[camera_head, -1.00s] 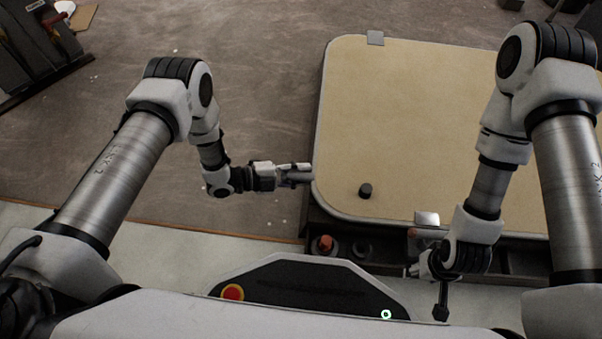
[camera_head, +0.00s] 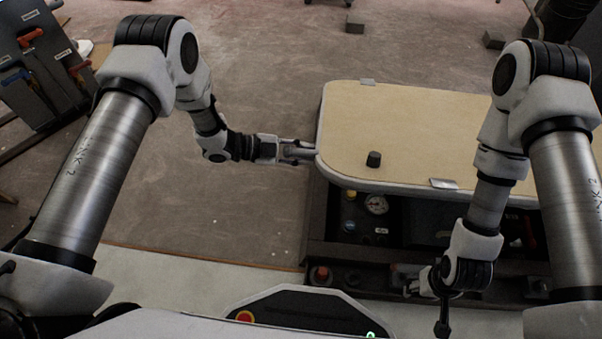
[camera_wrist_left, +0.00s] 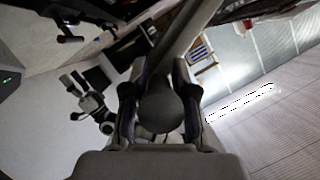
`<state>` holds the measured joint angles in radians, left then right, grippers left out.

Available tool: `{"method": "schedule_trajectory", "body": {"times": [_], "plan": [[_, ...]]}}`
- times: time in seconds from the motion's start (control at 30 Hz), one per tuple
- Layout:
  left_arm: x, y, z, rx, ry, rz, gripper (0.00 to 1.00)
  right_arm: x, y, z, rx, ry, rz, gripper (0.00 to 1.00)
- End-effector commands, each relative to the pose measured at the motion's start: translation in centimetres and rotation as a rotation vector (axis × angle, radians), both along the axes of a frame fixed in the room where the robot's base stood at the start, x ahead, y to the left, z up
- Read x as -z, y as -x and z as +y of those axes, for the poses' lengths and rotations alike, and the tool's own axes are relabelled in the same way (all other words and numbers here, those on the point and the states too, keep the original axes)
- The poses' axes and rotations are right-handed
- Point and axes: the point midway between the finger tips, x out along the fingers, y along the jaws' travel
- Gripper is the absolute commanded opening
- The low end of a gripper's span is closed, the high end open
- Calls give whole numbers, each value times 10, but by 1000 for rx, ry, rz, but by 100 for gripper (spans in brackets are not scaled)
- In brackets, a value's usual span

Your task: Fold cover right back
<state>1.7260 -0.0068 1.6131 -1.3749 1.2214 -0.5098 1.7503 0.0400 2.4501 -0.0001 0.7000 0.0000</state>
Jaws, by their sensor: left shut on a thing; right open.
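The cover (camera_head: 430,130) is a beige panel with a pale rim and rounded corners. A dark knob (camera_head: 374,159) stands on it. My left gripper (camera_head: 303,152) is shut on the cover's left edge near its front corner. In the left wrist view its fingers (camera_wrist_left: 160,105) close around a dark rounded part that I cannot identify. The cover's front edge stands clear above the dark box (camera_head: 318,225), and the box's inside shows below it. My right gripper (camera_head: 413,286) is open at the front of the box, below the cover's front edge, partly hidden by its own wrist.
A silver plate (camera_head: 444,184) sits at the cover's front edge. A tool rack (camera_head: 40,65) stands at far left. The floor (camera_head: 240,215) left of the box is clear.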

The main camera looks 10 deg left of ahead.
Motion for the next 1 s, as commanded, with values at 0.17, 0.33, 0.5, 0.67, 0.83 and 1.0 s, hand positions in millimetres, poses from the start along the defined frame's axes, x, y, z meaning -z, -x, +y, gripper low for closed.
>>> {"method": "schedule_trajectory", "body": {"times": [0.17,0.33,0.5,0.67,0.83,1.0], "plan": [[-62,-28,-4,10,5,-11,0,-29,0,0,0,0,0,55],[-94,-51,-4,11,5,-9,0,-39,0,0,0,0,0,55],[-110,-64,-4,9,5,-9,0,-44,0,0,0,0,0,55],[-114,-68,-4,9,5,-8,0,-45,0,0,0,0,0,55],[-114,-69,-4,8,5,-7,0,-44,0,0,0,0,0,55],[-113,-69,-4,7,5,-6,31,-44,0,0,0,0,0,55]]}}
